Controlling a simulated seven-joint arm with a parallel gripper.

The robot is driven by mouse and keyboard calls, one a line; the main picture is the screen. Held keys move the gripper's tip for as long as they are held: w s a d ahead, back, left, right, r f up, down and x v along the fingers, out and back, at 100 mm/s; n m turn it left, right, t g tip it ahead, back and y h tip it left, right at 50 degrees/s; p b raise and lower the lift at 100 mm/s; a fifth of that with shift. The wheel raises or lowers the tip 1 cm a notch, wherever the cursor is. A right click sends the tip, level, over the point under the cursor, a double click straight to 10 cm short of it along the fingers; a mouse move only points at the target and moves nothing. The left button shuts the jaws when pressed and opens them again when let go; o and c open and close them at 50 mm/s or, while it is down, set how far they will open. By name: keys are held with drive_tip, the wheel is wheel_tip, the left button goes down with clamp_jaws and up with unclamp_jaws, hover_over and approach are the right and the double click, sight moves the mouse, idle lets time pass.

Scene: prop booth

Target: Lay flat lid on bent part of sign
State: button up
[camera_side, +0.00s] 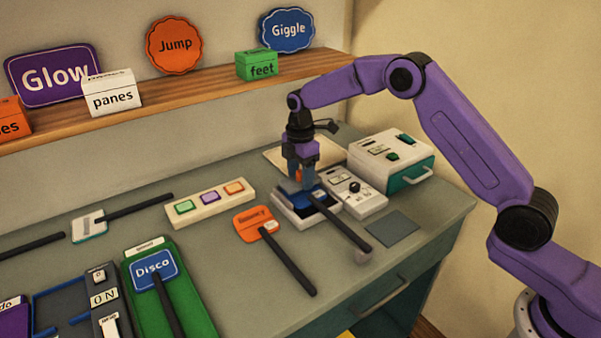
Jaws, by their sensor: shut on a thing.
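A blue sign (318,196) on a dark stick (345,227) lies across a low white-rimmed dark tray (306,222), with its stick reaching toward the front right. My gripper (299,179) points down over the tray's back part and is shut on a small orange grip, which seems to belong to the flat grey-blue lid (288,187). The lid is just above or against the sign; I cannot tell if they touch. My gripper and the lid hide part of the sign, and its bend cannot be made out.
A white control box (360,197) and a larger white and teal machine (392,158) stand close on the right. An orange sign (257,223) lies to the left, near a three-button panel (210,202). A grey pad (392,229) lies at the front right.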

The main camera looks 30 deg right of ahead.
drive_tip(key=shift+f, duration=0.65)
idle(1.2)
drive_tip(key=o, duration=1.4)
drive_tip(key=shift+o, duration=0.2)
drive_tip(key=shift+o, duration=0.5)
drive_tip(key=shift+r, duration=4)
drive_tip(key=shift+r, duration=0.1)
